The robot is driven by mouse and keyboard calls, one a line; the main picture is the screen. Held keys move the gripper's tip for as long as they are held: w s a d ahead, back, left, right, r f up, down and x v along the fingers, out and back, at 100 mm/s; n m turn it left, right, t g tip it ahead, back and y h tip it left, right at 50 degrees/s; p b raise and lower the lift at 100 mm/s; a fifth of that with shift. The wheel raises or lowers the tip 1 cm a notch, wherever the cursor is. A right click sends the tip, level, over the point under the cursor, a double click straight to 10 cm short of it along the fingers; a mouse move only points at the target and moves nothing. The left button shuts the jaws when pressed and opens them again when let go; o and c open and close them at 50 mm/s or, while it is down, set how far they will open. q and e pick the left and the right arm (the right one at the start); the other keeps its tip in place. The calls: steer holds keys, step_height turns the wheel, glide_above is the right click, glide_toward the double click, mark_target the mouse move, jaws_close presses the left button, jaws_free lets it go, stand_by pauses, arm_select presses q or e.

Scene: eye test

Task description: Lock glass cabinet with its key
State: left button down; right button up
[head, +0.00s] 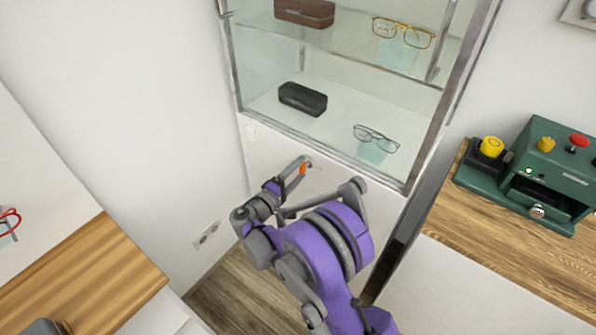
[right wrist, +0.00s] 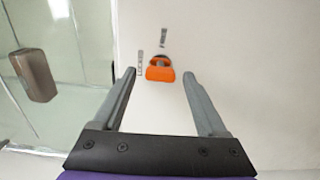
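The glass cabinet (head: 340,118) stands at the centre back of the head view, with its metal-framed glass above a white lower panel. An orange key (right wrist: 160,73) sits at a round grey lock on the white panel in the right wrist view, with small dark markings beside it. Its orange head also shows in the head view (head: 303,170). My right gripper (right wrist: 159,76) is open, its fingertips on either side of the key head with a visible gap on each side. How deep the key sits is hidden. My left gripper is not in view.
Eyeglasses (head: 376,138) and a dark case (head: 302,99) lie inside the cabinet. More glasses (head: 403,33) and a brown case (head: 305,12) are above. A green machine (head: 540,165) stands on a wooden counter (head: 450,215) at right. Another wooden counter (head: 95,265) is at left.

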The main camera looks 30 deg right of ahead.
steer(key=v, duration=1)
steer(key=shift+s+a+p, duration=0.15)
steer(key=shift+a+p, duration=0.2)
steer(key=shift+a, duration=0.05)
steer(key=shift+d, duration=0.1)
